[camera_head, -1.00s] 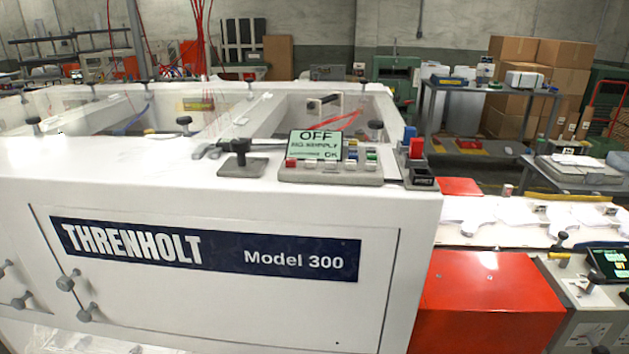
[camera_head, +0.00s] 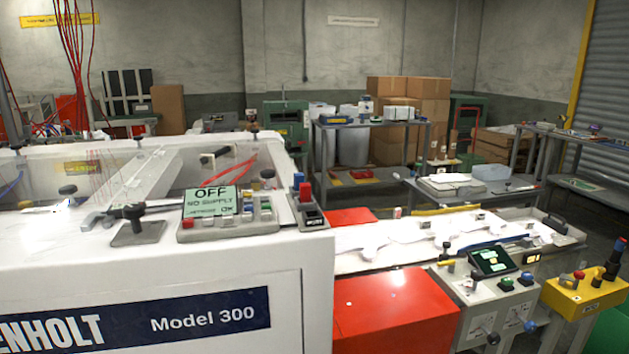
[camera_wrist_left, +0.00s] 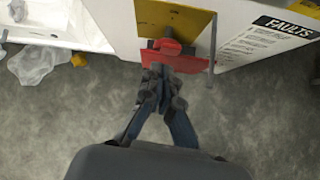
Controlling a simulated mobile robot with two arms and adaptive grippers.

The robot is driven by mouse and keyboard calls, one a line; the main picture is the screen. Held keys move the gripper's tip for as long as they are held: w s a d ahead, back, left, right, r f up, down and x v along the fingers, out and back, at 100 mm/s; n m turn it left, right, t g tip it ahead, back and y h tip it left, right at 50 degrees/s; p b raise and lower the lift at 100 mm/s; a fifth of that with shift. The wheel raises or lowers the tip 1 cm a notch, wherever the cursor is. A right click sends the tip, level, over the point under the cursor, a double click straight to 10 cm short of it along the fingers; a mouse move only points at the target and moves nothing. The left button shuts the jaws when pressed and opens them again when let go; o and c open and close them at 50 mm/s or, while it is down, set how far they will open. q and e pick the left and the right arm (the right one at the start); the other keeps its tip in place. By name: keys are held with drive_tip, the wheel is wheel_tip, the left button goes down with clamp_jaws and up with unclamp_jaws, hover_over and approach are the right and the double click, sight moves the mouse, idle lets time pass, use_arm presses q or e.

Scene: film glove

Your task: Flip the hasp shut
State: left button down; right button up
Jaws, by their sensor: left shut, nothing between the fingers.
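My left gripper (camera_wrist_left: 162,76) is in the left wrist view, with its fingers shut together and nothing seen between them. Its fingertips are right at a red plate (camera_wrist_left: 190,64) with a raised red piece, which looks like the hasp. I cannot tell whether they touch it. A yellow plate (camera_wrist_left: 185,22) lies just beyond the red one, against a white machine panel. The fingers hide part of the red plate, so how far the hasp is folded is unclear. Neither gripper shows in the head view.
A thin grey rod (camera_wrist_left: 212,45) stands beside the plates, near a FAULTS label (camera_wrist_left: 270,42). A clear plastic bag (camera_wrist_left: 35,65) lies at left. Grey floor is open around the gripper. The head view shows the white machine (camera_head: 200,270) and a red cover (camera_head: 395,305).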

use_arm(q)
drive_tip(key=s+d+f+m+g, duration=0.1)
drive_tip(key=s+d+f+m, duration=0.15)
drive_tip(key=s+m, duration=0.35)
drive_tip(key=s+d+f+m+g+h, duration=0.1)
drive_tip(key=s+d+f+m, duration=0.1)
drive_tip(key=s+f+m, duration=0.3)
drive_tip(key=s+d+f+m+g, duration=0.2)
drive_tip(key=s+d+f+m, duration=0.1)
drive_tip(key=s+m, duration=0.4)
drive_tip(key=s+d+f+m+g, duration=0.1)
drive_tip(key=s+d+m, duration=0.5)
drive_tip(key=s+m, duration=0.5)
drive_tip(key=s+d+f+m+g, duration=0.2)
drive_tip(key=s+d+m, duration=0.3)
drive_tip(key=s+m, duration=0.5)
drive_tip(key=shift+s+d+f+m+h, duration=0.2)
drive_tip(key=shift+s+d+m+h, duration=0.2)
drive_tip(key=shift+s, duration=0.65)
